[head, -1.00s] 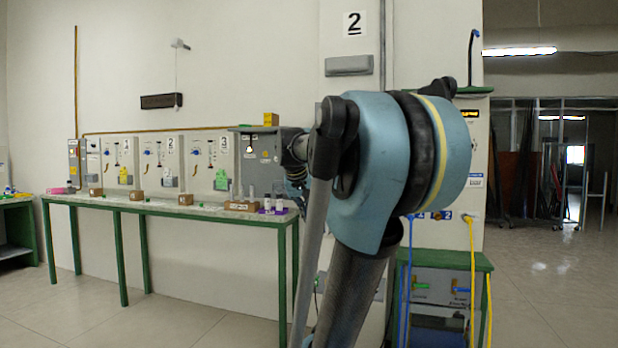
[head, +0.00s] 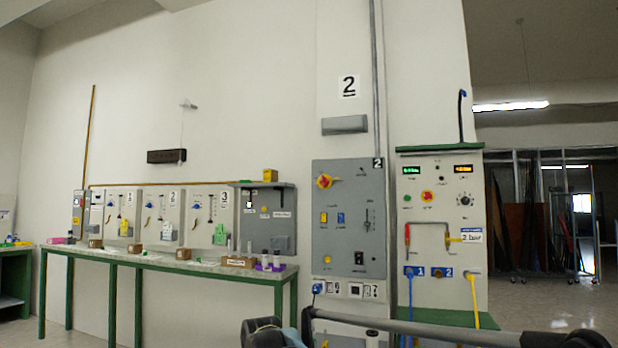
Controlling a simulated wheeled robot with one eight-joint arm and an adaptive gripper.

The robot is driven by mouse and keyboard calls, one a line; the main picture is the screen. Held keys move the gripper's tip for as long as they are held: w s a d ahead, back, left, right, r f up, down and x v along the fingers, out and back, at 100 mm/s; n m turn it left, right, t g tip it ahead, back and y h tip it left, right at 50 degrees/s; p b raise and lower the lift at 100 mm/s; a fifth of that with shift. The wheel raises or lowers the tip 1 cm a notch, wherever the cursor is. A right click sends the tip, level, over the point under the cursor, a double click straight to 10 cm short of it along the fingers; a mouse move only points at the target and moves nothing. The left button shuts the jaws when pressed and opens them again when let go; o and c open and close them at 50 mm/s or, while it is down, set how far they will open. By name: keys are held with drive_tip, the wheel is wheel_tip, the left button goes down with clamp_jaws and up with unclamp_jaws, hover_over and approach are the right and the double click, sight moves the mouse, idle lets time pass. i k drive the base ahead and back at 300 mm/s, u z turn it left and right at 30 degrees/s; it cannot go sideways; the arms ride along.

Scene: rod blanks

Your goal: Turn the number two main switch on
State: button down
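The grey cabinet (head: 345,217) with a "2" label (head: 377,163) at its upper right stands against the wall, under a larger "2" sign (head: 348,86). Near its top left is a rotary main switch (head: 324,181) with a red knob on a yellow plate. The knob looks slanted, but it is too small to tell its exact setting. Nothing covers or touches the switch in this view. Only parts of my arm show along the bottom edge. My gripper's fingers cannot be made out.
A white panel (head: 408,259) with displays, a red-and-yellow button and hoses stands just right of the cabinet. A long green-legged bench (head: 175,265) with smaller numbered panels runs left. The cabinet's upper front is unobstructed.

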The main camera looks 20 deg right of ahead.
sight(324, 182)
drive_tip(key=u, duration=1.3)
drive_tip(key=k, duration=0.75)
drive_tip(key=z, duration=1.1)
drive_tip(key=i, duration=1)
drive_tip(key=u, duration=0.05)
